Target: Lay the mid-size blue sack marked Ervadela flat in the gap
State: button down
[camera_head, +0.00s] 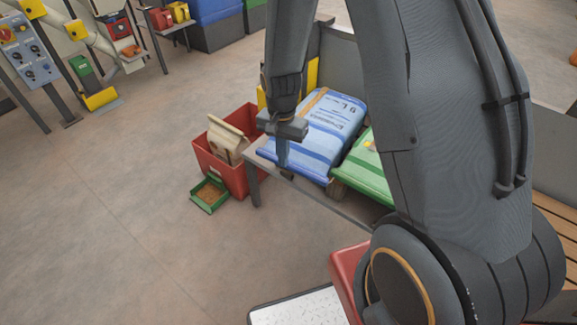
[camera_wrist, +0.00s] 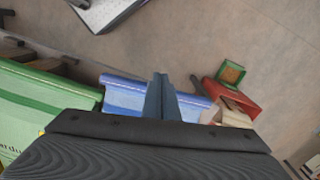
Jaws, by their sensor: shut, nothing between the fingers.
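A blue sack (camera_head: 325,125) with pale and dark bands and partly legible print lies on a low stand, left of a green sack (camera_head: 365,172). Its name is too small to read surely. My gripper (camera_head: 283,160) points down at the blue sack's near left edge, fingers together and empty; I cannot tell whether they touch it. In the wrist view the closed fingers (camera_wrist: 162,98) show in front of the blue sack (camera_wrist: 125,96), with the green sack (camera_wrist: 45,105) to the left. My arm hides part of the green sack and whatever lies right of it.
A red bin (camera_head: 222,168) holding a tan paper bag (camera_head: 226,138) stands left of the stand. A small green tray (camera_head: 209,194) lies on the floor before it. A red box (camera_head: 346,265) and a white speckled plate (camera_head: 298,308) are at the front.

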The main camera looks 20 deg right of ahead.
aim_at(289, 169)
jog(key=shift+w+d+f+p, duration=0.45)
jog(key=shift+w+f+p, duration=0.05)
jog(key=shift+f, duration=1.2)
jog(key=shift+w+d+f+p, duration=0.45)
jog(key=shift+w+f+p, duration=0.1)
jog(key=shift+f, duration=1.15)
jog(key=shift+w+d+f+p, duration=0.45)
jog(key=shift+w+f+p, duration=0.05)
jog(key=shift+f, duration=1.2)
